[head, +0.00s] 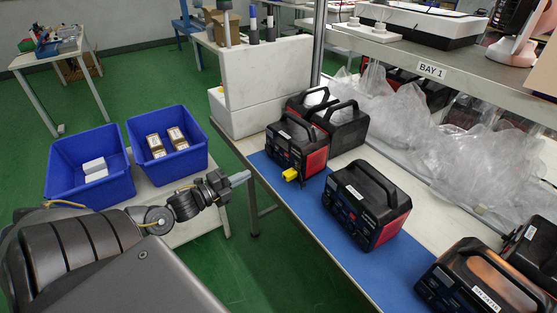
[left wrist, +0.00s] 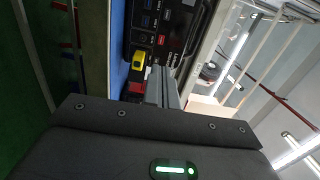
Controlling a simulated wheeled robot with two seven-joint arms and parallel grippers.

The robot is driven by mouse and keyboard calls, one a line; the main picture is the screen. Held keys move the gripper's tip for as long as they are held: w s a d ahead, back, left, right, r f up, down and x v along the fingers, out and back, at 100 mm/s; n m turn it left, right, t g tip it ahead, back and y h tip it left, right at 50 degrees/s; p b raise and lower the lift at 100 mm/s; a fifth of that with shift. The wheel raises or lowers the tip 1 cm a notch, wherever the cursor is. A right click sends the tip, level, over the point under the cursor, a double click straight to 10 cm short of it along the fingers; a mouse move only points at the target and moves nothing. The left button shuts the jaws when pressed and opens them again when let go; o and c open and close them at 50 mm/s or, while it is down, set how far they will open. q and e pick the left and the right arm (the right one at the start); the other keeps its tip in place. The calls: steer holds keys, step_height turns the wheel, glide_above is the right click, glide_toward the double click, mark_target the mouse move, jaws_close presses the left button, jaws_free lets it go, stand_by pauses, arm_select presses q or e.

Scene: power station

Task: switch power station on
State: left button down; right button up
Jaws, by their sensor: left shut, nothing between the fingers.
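A black and red power station (head: 366,203) with a top handle stands on the blue mat (head: 318,217) of the workbench. Another power station (head: 297,147) stands farther back, with a yellow plug (head: 290,174) at its front. My left gripper (head: 240,178) is shut and empty, in the air at the bench's left edge, apart from the power stations. In the left wrist view a power station's front panel with ports (left wrist: 160,28) and a yellow plug (left wrist: 138,60) show beyond my gripper fingers (left wrist: 161,85). Which switch is on or off cannot be made out. My right gripper is not in view.
Blue bins (head: 88,172) with small boxes sit on a low table at the left. More power stations (head: 472,279) stand at the bench's near right. Clear plastic bags (head: 432,137) lie under the shelf marked BAY 1 (head: 432,71). Green floor shows between the tables.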

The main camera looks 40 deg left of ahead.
arm_select(q)
steer(key=shift+w+r, duration=0.1)
steer(key=shift+w, duration=0.05)
steer(key=p, duration=0.1)
glide_toward(286, 155)
steer(key=x, duration=0.5)
steer(key=shift+w, duration=0.3)
steer(key=shift+w+d, duration=0.15)
steer(key=shift+w, duration=0.45)
